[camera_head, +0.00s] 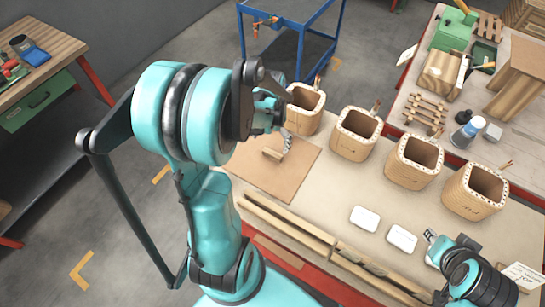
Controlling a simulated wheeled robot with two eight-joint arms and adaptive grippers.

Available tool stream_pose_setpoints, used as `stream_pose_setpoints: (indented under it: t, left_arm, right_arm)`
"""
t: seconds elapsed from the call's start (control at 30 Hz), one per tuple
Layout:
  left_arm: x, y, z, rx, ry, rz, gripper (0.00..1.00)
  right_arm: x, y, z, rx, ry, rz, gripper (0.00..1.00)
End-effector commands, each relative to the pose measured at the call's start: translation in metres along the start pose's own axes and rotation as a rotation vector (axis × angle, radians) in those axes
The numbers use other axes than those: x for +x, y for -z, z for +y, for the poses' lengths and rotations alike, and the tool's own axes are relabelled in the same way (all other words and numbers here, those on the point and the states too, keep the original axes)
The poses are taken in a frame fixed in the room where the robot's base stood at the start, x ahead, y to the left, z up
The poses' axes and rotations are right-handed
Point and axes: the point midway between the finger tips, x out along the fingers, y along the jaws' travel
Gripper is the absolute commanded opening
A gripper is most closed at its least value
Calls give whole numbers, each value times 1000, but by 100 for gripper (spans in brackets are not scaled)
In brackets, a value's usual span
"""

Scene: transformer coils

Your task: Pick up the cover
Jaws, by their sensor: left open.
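The cover seems to be the flat brown square board (262,180) with a small wooden bar on top, lying on the left part of the workbench (330,205). My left gripper (287,139) is above the board's far edge, close to the bar and beside the leftmost coil (306,112). It is open and looks empty; my arm hides part of it. My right gripper (431,236) is at the lower right, near the white pads, and its jaw state is unclear.
More hollow coils stand in a row: one (356,134), another (414,162) and the rightmost (474,192). Wooden rails (290,228) line the near edge. A blue cart (285,42) stands behind.

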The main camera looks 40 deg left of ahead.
Motion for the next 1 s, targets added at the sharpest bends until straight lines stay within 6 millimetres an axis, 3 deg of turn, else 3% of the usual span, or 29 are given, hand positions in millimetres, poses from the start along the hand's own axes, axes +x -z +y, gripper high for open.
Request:
stream_pose_setpoints:
  t: [0.43, 0.7, 0.77, 0.93, 0.97, 1.0]
  left_arm:
    - [59, -1, 8, 0, 1, 2, 89]
    - [63, -1, 8, 0, 1, 2, 89]
    - [63, -1, 8, 0, 1, 2, 76]
    - [63, -1, 8, 0, 1, 2, 31]
    - [63, -1, 8, 0, 1, 2, 24]
    - [63, -1, 8, 0, 0, 2, 24]
  right_arm:
    - [27, -19, 0, 0, 0, 0, 29]
    - [27, -19, 0, 0, 0, 0, 29]
    - [27, -19, 0, 0, 0, 0, 29]
    - [27, -19, 0, 0, 0, 0, 29]
    - [27, -19, 0, 0, 0, 0, 29]
    - [27, -19, 0, 0, 0, 0, 29]
